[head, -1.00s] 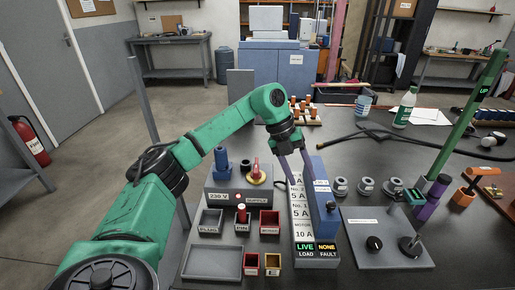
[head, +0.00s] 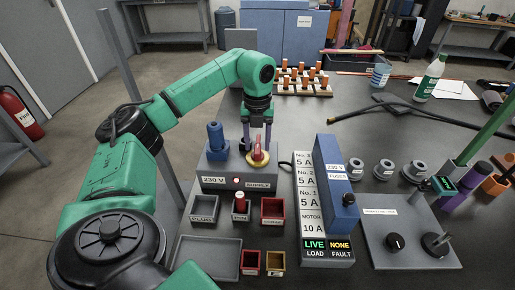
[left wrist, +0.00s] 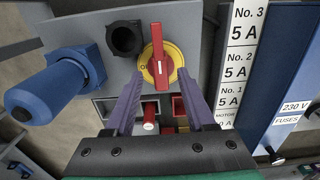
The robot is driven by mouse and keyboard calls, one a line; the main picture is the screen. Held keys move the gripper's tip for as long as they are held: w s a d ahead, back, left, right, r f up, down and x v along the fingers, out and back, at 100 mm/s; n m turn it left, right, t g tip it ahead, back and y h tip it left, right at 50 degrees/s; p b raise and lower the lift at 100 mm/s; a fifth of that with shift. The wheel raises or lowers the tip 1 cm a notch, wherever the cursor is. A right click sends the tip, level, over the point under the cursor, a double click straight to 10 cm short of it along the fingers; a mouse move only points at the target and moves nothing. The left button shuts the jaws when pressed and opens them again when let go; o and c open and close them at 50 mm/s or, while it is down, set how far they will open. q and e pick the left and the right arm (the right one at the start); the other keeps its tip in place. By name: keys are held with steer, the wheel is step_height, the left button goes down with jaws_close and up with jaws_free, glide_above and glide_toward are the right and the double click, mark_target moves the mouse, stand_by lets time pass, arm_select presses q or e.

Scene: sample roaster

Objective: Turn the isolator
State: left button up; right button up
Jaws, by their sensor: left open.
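The isolator is a red handle (left wrist: 158,50) on a round yellow plate (left wrist: 172,72), on top of the grey 230 V supply box (head: 220,171). In the left wrist view the handle points up and down the picture. In the head view the red handle (head: 257,157) is partly hidden by my fingers. My left gripper (head: 257,147) is over it, open, pointing down. In the left wrist view its purple fingers (left wrist: 157,82) stand on either side of the handle's lower end, with gaps visible. My right gripper is not in view.
A blue plug (head: 215,138) stands on the box, left of the isolator. The blue 230 V fuses cover (head: 336,175) and labelled fuse panel (head: 307,200) are close on the right. Small bins (head: 203,215) lie in front. A lit panel (head: 328,246) reads LIVE and NONE.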

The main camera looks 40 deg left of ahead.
arm_select(q)
steer(key=shift+f, duration=0.8)
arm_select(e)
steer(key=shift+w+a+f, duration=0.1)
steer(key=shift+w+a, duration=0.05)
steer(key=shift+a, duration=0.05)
arm_select(q)
jaws_close()
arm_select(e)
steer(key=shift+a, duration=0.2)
